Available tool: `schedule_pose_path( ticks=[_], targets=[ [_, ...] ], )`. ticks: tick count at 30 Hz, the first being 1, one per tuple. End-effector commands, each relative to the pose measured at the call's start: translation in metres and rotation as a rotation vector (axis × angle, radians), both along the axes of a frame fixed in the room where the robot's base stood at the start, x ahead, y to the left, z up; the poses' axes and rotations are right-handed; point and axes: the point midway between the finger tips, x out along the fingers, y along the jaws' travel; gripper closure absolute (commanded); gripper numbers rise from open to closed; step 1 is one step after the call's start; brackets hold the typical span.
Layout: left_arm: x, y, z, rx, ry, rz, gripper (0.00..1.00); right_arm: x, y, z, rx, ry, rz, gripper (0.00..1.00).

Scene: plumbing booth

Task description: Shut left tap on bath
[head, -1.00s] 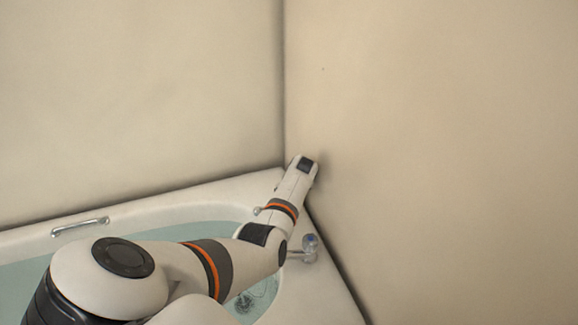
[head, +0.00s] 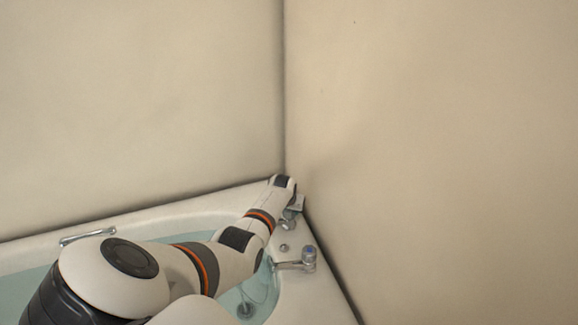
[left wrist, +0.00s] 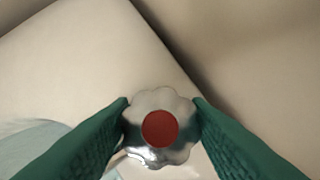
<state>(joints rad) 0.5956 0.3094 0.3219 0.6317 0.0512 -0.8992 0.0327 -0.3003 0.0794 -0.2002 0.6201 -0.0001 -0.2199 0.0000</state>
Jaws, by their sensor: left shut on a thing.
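The left tap has a lobed chrome handle with a red cap (left wrist: 160,129), seen from above in the left wrist view. My left gripper's green fingers (left wrist: 160,103) are shut on this handle, one on each side. In the head view my left gripper (head: 296,203) is at the back corner of the bath and hides most of the tap; some chrome (head: 289,223) shows below it. The bath (head: 312,292) is white and holds water. A second chrome tap with a blue cap (head: 309,254) stands nearer on the same rim. My right gripper is not in view.
Beige walls meet at the corner just behind the taps, close to my left gripper. A small round fitting (head: 284,247) sits on the rim between the taps. A chrome grab handle (head: 88,235) is on the far rim. My left arm crosses over the water.

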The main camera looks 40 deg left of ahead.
Motion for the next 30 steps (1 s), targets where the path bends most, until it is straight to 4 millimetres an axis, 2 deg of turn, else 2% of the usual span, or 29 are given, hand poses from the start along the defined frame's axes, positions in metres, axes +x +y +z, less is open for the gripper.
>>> schedule_pose_path(
  ticks=[11, 21, 30],
  targets=[
    [0.0, 0.002, -0.002, 0.0, -0.001, -0.356, 0.8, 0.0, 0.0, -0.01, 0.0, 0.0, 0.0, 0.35],
    [0.0, 0.002, -0.004, 0.0, -0.001, -0.672, 0.8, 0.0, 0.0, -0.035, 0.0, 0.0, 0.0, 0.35],
    [0.0, 0.002, -0.003, 0.001, 0.001, -0.884, 0.8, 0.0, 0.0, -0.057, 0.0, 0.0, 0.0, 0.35]
  ],
)
